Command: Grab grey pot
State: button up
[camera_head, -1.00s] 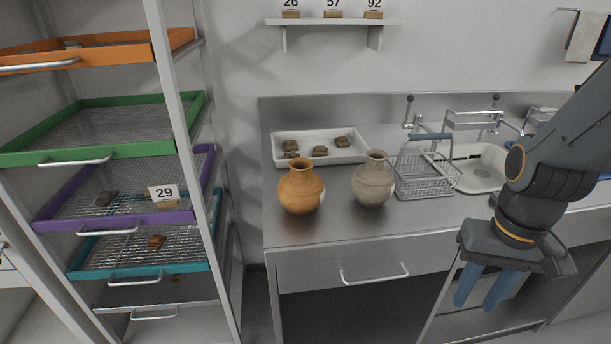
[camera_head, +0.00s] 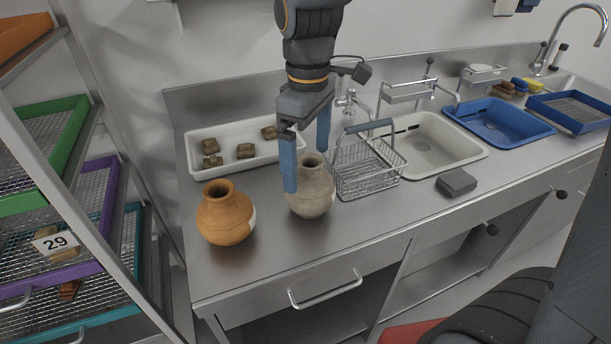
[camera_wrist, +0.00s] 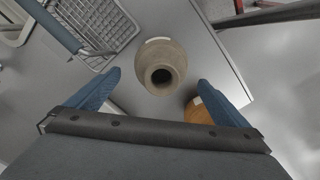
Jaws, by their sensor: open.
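The grey pot (camera_head: 312,190) stands upright on the steel counter, between the orange pot and the wire basket. My gripper (camera_head: 307,165) is open, pointing down, with its two blue fingers at the pot's neck and upper body in the head view. One finger hides the pot's left side there. In the wrist view, the grey pot (camera_wrist: 161,85) is seen from above, its dark mouth facing the camera. It lies between and beyond the fingertips of my gripper (camera_wrist: 158,82). I see no clear contact between the fingers and the pot.
The orange pot (camera_head: 224,214) stands close on the left. A wire basket (camera_head: 368,178) with an upright handle stands close on the right. A white tray (camera_head: 232,172) with several sherds lies behind. A grey block (camera_head: 456,182) lies farther right. The counter front (camera_head: 270,255) is clear.

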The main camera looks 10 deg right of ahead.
aim_at(308, 185)
jog(key=shift+f, duration=0.4)
notch_tip(308, 185, down, 7)
jog(key=shift+s+r+p, duration=0.15)
jog(key=shift+p, duration=0.3)
jog(key=c, duration=1.3)
